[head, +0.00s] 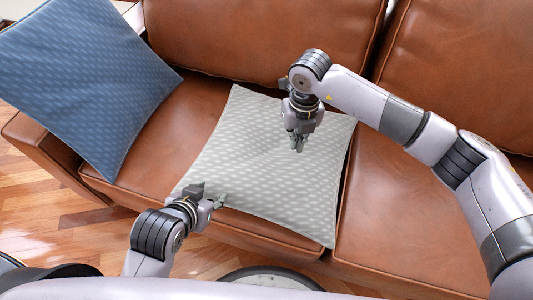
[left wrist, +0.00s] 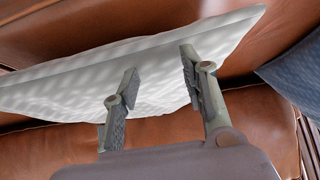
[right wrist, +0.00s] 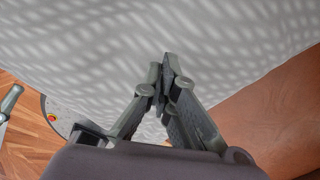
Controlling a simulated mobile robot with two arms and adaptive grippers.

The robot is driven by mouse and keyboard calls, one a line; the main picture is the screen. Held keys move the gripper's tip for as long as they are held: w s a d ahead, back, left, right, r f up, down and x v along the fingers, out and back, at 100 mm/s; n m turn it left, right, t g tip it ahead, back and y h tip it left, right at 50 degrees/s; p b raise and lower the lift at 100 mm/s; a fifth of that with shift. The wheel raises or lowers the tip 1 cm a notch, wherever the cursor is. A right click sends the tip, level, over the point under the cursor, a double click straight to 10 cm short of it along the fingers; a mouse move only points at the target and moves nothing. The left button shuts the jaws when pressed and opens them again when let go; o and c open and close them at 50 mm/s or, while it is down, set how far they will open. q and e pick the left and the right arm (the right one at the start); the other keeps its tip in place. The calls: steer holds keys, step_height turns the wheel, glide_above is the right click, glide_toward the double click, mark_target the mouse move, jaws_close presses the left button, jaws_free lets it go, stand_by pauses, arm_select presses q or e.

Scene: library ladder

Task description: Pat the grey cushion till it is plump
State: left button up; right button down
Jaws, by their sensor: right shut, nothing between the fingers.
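The grey cushion (head: 250,165) lies on the brown leather sofa seat, pale with a light dotted pattern. It fills much of the right wrist view (right wrist: 70,50), and its edge and underside side show in the left wrist view (left wrist: 60,88). My right gripper (head: 298,147) is shut and empty, pointing down over the cushion's upper right part. Whether its tips touch the fabric I cannot tell. My left gripper (head: 212,195) is open at the cushion's front left edge. In the left wrist view its fingers (left wrist: 155,75) stand apart, with nothing held between them.
A blue cushion (head: 85,75) leans at the sofa's left end, beside the armrest. The brown leather sofa (head: 400,215) has a bare seat to the right. The wooden floor (head: 35,215) shows at the left and front.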

arm_select(q)
steer(key=shift+w+d+r, duration=0.1)
steer(key=shift+w+r, duration=0.15)
steer(key=shift+w, duration=0.05)
arm_select(e)
steer(key=shift+s+f, duration=0.2)
steer(key=shift+f, duration=0.05)
stand_by(0.9)
arm_select(q)
steer(key=shift+s, duration=0.1)
arm_select(e)
step_height(320, 180, up, 3)
steer(key=shift+w+r+p, duration=0.1)
steer(key=shift+w+p, duration=0.05)
steer(key=shift+p, duration=0.8)
arm_select(q)
steer(key=s+a+f+g+y+p, duration=0.1)
steer(key=s+a+f+g+p, duration=0.2)
steer(key=s, duration=0.5)
arm_select(e)
step_height(320, 180, up, 3)
steer(key=shift+r+b, duration=0.1)
steer(key=shift+b, duration=0.3)
arm_select(q)
step_height(320, 180, down, 6)
steer(key=w+g+p, duration=0.1)
steer(key=shift+d+g+p, duration=0.35)
steer(key=shift+g+p, duration=0.05)
arm_select(e)
steer(key=shift+r, duration=1.45)
